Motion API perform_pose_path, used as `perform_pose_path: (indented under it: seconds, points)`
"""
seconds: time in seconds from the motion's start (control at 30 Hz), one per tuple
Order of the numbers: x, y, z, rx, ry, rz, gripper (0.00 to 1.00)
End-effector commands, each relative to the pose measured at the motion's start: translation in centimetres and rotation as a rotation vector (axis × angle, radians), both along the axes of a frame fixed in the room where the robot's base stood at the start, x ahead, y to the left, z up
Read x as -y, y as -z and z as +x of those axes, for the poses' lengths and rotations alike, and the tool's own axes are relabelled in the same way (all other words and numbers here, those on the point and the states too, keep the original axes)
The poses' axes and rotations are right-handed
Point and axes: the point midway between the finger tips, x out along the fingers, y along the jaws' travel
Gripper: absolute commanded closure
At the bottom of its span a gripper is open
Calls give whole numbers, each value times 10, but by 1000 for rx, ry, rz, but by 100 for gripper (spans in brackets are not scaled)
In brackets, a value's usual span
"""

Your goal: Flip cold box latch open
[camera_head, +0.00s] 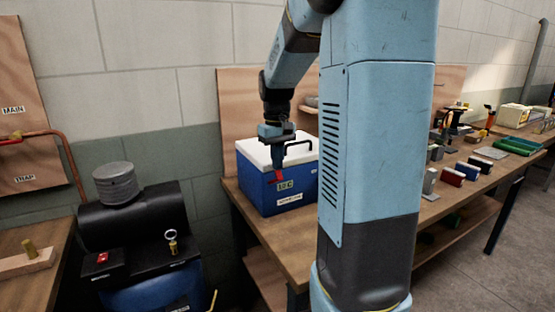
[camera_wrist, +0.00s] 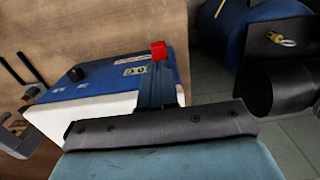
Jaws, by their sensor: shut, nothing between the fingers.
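The cold box (camera_head: 257,192) is blue with a white lid and stands on the wooden bench. Its front carries a small display and a white label. In the wrist view the blue front (camera_wrist: 105,70) and white lid edge show, with a small dark knob-like part (camera_wrist: 76,73) on the front; I cannot tell whether it is the latch. My gripper (camera_head: 277,178) points down at the box front, near the display. Its fingers are together with red tips, which also show in the wrist view (camera_wrist: 158,50). Nothing is held. I cannot tell whether the tips touch the box.
My arm hides the box's right side and part of the bench (camera_head: 275,233). A black tank with a grey cylinder (camera_head: 115,184) stands left of the bench. Several small blocks and tools lie further right. A wooden board (camera_head: 232,105) stands behind the box.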

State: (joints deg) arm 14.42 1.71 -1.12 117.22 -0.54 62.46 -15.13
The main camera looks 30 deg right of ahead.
Motion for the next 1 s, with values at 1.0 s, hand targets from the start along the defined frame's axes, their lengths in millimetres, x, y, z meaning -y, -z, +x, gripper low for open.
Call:
perform_pose_path:
  seconds: [1.0]
  points:
    - [1,-47,25,-12,3,2,100]
